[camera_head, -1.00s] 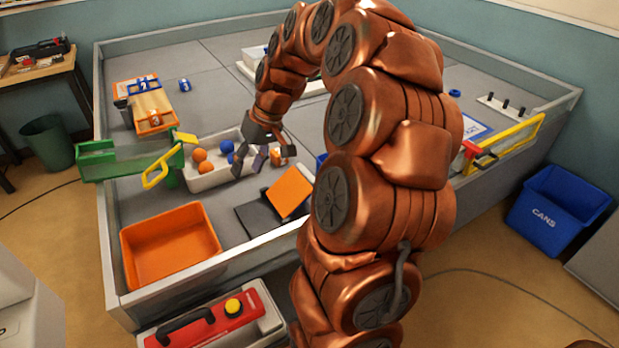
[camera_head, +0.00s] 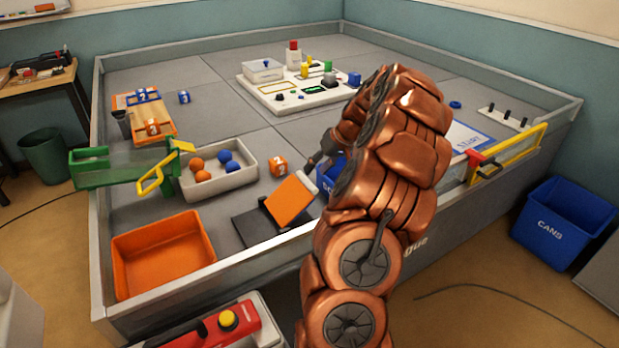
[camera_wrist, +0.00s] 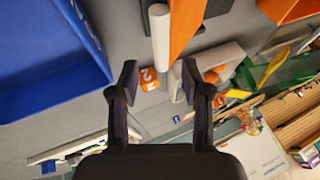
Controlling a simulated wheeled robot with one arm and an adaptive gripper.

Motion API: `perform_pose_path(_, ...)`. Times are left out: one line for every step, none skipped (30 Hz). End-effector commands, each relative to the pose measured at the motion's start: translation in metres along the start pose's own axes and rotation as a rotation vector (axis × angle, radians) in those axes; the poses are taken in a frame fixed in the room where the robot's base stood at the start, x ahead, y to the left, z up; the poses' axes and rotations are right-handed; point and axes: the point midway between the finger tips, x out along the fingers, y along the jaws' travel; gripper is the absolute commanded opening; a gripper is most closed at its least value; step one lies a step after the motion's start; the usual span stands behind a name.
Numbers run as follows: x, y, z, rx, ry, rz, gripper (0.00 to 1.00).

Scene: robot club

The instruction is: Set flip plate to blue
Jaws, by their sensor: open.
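The flip plate (camera_head: 290,200) shows an orange face and stands tilted on its dark base (camera_head: 252,226), near the front wall of the field. No blue face shows. In the wrist view the plate (camera_wrist: 186,22) is seen nearly edge-on, with a pale rounded edge strip (camera_wrist: 160,45) on its left. My gripper (camera_wrist: 158,82) is open and empty, its two fingers on either side of the lower end of that strip in the picture. Contact cannot be told. In the head view my gripper (camera_head: 318,162) is partly hidden by my arm, just beyond the plate's upper right edge.
A blue bin (camera_wrist: 45,60) is close left of my fingers. An orange cube (camera_head: 279,166) and a white tray (camera_head: 246,152) with orange and blue balls lie behind the plate. An orange tray (camera_head: 207,232) stands left; a green-yellow lever device (camera_head: 125,165) lies beyond it.

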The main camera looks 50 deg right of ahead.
Motion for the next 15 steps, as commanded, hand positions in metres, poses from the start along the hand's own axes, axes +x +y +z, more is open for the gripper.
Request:
perform_pose_path(0.008,-0.001,0.001,0.0,-0.003,-0.003,0.47)
perform_pose_path(0.012,-0.001,0.0,0.0,-0.002,-0.002,0.47)
perform_pose_path(0.018,-0.001,0.0,0.0,-0.001,-0.001,0.47)
perform_pose_path(0.023,-0.001,0.0,0.001,-0.001,0.0,0.47)
perform_pose_path(0.027,-0.001,0.001,0.001,-0.002,-0.001,0.47)
perform_pose_path(0.033,-0.001,0.001,0.001,-0.004,-0.002,0.47)
perform_pose_path(0.037,-0.001,0.001,0.001,-0.004,-0.003,0.47)
perform_pose_path(0.041,-0.001,0.001,0.001,-0.005,-0.004,0.47)
perform_pose_path(0.044,-0.001,0.001,0.001,-0.005,-0.004,0.47)
perform_pose_path(0.046,-0.001,0.001,0.001,-0.004,-0.004,0.47)
perform_pose_path(0.048,-0.001,0.001,0.001,-0.004,-0.003,0.47)
perform_pose_path(0.049,-0.001,0.001,0.001,-0.003,-0.002,0.47)
perform_pose_path(0.05,-0.001,0.001,0.001,-0.002,-0.002,0.47)
perform_pose_path(0.05,-0.001,0.001,0.0,-0.002,-0.002,0.47)
perform_pose_path(0.05,-0.001,0.001,0.0,-0.002,-0.001,0.47)
